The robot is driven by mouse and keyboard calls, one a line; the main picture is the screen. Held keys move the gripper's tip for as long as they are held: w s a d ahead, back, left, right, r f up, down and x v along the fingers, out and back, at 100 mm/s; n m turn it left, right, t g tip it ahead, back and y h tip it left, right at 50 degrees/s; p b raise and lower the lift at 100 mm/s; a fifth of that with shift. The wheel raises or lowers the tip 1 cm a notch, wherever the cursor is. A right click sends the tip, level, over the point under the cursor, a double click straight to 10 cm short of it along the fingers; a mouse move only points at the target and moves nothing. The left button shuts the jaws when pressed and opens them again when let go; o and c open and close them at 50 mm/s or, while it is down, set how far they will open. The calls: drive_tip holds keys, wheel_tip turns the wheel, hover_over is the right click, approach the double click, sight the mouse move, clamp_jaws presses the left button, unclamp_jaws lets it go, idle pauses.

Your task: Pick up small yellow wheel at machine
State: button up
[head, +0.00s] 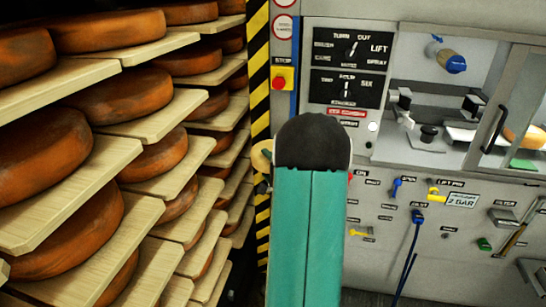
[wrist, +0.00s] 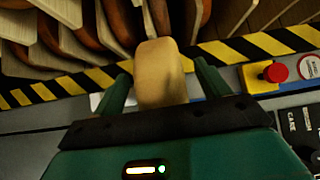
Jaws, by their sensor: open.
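In the head view, a pale yellow round piece (head: 262,153) shows at the left of my teal arm, by the machine's striped edge. My fingers are mostly hidden behind the arm there.
Wooden shelves (head: 155,120) with large orange-brown cheese wheels (head: 110,32) fill the left. The grey machine panel (head: 400,260) with labels, valves and a blue hose stands at right. A red stop button (head: 279,82) on a yellow box sits by the striped edge, close to my arm.

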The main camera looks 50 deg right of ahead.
drive_tip(key=c, duration=1.4)
drive_tip(key=shift+r, duration=0.15)
clamp_jaws()
